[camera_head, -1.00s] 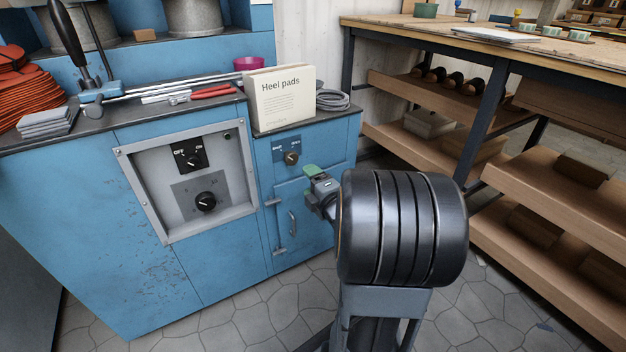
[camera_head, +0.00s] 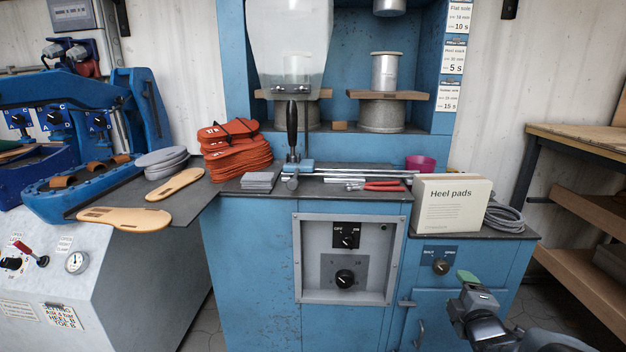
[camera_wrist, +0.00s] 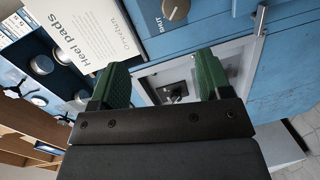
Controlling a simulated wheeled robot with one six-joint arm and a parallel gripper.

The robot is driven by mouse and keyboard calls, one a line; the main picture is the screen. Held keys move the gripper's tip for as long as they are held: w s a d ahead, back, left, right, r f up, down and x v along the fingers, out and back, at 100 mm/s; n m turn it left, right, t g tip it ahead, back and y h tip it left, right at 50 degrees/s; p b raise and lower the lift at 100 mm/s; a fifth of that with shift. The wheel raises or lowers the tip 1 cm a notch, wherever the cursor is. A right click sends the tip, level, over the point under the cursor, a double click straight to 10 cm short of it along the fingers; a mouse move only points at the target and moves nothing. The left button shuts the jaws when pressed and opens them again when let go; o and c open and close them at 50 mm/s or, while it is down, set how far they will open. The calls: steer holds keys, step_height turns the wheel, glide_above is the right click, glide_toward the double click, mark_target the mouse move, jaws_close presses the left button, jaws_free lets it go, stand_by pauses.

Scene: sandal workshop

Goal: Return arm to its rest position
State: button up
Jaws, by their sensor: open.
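My gripper (camera_head: 466,280) is at the lower right in the head view, in front of the blue cabinet (camera_head: 255,265) and below the Heel pads box (camera_head: 450,205). In the wrist view, its two green fingers (camera_wrist: 160,85) stand apart with nothing between them. Beyond the fingers is the cabinet's grey control panel with a dark knob. The Heel pads box (camera_wrist: 85,35) shows at the upper left there. My arm is partly cut off by the bottom right edge of the head view.
The cabinet top holds orange soles (camera_head: 235,155), red-handled pliers (camera_head: 382,186), a magenta cup (camera_head: 421,163) and a coiled grey cable (camera_head: 506,218). A wooden shelf unit (camera_head: 580,205) stands at the right. A blue machine (camera_head: 85,190) with tan soles is at the left.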

steer(key=s+a+r+m+g+p, duration=0.25)
steer(key=a+r+m+p, duration=0.2)
steer(key=r+p, duration=0.6)
steer(key=s+a+r+m+g+p, duration=0.1)
steer(key=a+r+m+g+p, duration=0.35)
steer(key=r+p, duration=0.6)
steer(key=s+a+r+m+g+y+p, duration=0.1)
steer(key=s+a+r+m+g+p, duration=0.1)
steer(key=s+a+r+p, duration=0.3)
steer(key=s+a+r+m+g+y+p, duration=0.1)
steer(key=s+a+r+m+g+p, duration=0.2)
steer(key=r+p, duration=0.6)
steer(key=shift+s+a+g+y, duration=0.3)
steer(key=shift+s+a+y, duration=0.1)
steer(key=shift+s+a, duration=0.7)
steer(key=shift+s+d+r, duration=0.1)
steer(key=shift+d, duration=0.05)
